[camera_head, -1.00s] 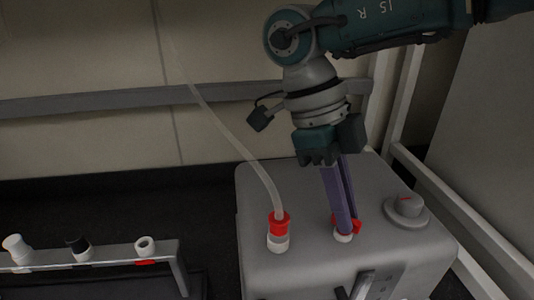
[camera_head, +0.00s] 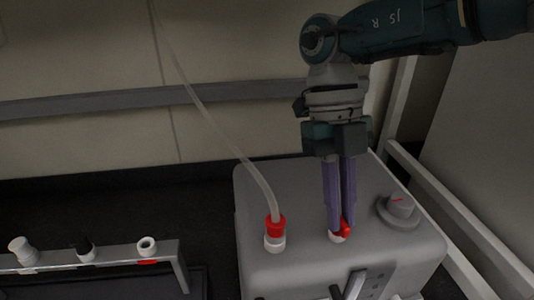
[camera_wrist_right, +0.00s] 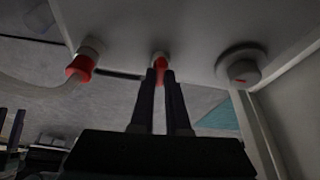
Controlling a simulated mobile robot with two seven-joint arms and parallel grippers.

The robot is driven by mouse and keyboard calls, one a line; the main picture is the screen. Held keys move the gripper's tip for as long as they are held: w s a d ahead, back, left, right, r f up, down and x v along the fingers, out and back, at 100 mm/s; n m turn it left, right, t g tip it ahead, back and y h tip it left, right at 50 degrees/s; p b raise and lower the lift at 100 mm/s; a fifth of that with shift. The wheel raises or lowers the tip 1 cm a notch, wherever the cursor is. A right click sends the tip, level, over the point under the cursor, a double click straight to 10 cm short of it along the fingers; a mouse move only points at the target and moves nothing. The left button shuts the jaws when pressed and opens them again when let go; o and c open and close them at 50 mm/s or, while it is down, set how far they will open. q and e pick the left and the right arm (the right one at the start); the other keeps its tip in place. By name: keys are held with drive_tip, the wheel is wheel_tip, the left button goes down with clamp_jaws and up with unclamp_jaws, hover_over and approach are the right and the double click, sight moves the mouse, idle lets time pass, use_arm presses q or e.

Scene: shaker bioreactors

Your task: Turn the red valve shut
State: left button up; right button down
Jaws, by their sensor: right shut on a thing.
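The red valve (camera_head: 345,229) sits on a white fitting on top of the grey box (camera_head: 300,190). My right gripper (camera_head: 340,230) comes down from above with its two purple fingers shut on the red valve, and the fingers hide part of it. In the right wrist view the red valve (camera_wrist_right: 160,62) shows between the fingertips (camera_wrist_right: 160,75). My left gripper is not in view.
A red-collared port (camera_head: 275,228) with a clear hose stands left of the valve. A grey knob (camera_head: 400,207) with a red mark is to its right. A rack (camera_head: 110,258) with several capped pieces is at the lower left. White rails run along the right.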

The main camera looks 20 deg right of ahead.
idle(0.4)
drive_tip(key=c, duration=0.9)
unclamp_jaws()
drive_tip(key=p+v, duration=0.1)
drive_tip(key=v, duration=0.3)
drive_tip(key=shift+r, duration=0.25)
drive_tip(key=b+v, duration=0.2)
drive_tip(key=v, duration=0.3)
drive_tip(key=shift+w+d+r+b, duration=0.1)
drive_tip(key=shift+r+b, duration=0.1)
drive_tip(key=shift+b, duration=0.1)
